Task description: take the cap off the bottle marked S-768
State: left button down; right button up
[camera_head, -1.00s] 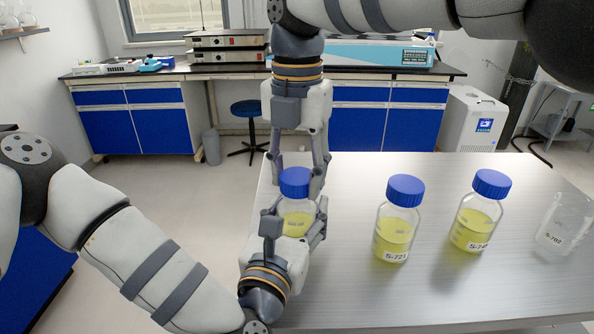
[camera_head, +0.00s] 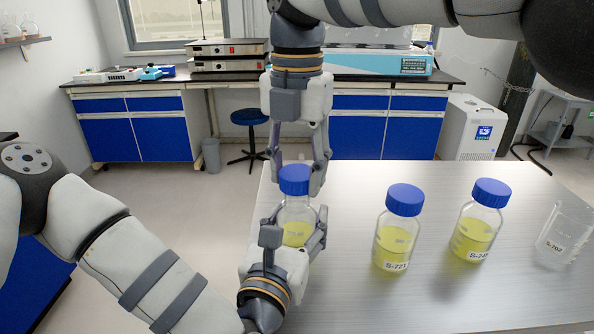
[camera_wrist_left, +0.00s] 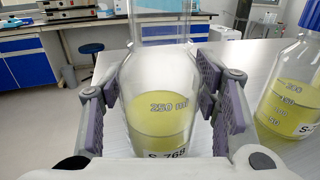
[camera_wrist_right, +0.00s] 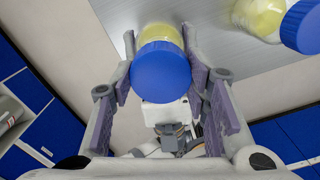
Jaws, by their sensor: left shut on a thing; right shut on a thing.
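The bottle marked S-768 (camera_wrist_left: 158,112) is clear glass with yellow liquid. Its label is partly cut off at the bottom of the left wrist view. My left gripper (camera_head: 292,240) is shut around the bottle's body from the near side, and its fingers also flank it in the left wrist view (camera_wrist_left: 160,98). The blue cap (camera_head: 294,180) is above the bottle, between the fingers of my right gripper (camera_head: 296,180), which reaches from the far side and is shut on it. The cap also shows in the right wrist view (camera_wrist_right: 161,75). I cannot tell whether cap and neck still touch.
Bottles S-721 (camera_head: 393,245) and another blue-capped one (camera_head: 474,230) stand to the right on the metal table (camera_head: 440,310). A clear beaker marked S-702 (camera_head: 563,235) stands farther right. The table front is clear.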

aim_at(297, 172)
jog(key=shift+r, duration=2)
pick_arm(q)
jog(key=c, duration=0.5)
grip_release()
jog(key=v, duration=1)
jog(key=shift+s+d+f, duration=0.15)
jog(key=shift+s, duration=0.05)
jog(key=shift+v, duration=0.9)
